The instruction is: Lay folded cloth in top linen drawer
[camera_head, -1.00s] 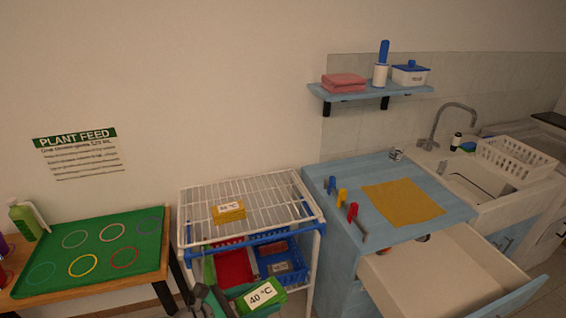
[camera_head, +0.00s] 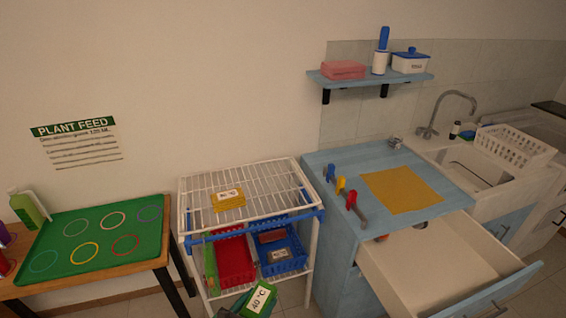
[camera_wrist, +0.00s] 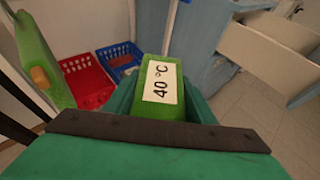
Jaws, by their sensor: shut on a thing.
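A green folded cloth (camera_head: 262,299) with a white "40 °C" label is held in my gripper (camera_head: 246,303), low at the front of the wire cart. In the wrist view the cloth (camera_wrist: 160,91) sits between the two green fingers of my gripper (camera_wrist: 160,104), which are shut on it. The top drawer (camera_head: 450,262) of the blue cabinet is pulled open to the right of my gripper. The drawer also shows at the upper right of the wrist view (camera_wrist: 262,52).
The white wire cart (camera_head: 262,178) carries a yellow labelled cloth (camera_head: 228,199) on top, with red (camera_head: 236,257) and blue (camera_head: 281,256) baskets below. The blue counter (camera_head: 345,165) holds a yellow mat (camera_head: 403,190) and coloured hooks. A green tray (camera_head: 98,238) stands left.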

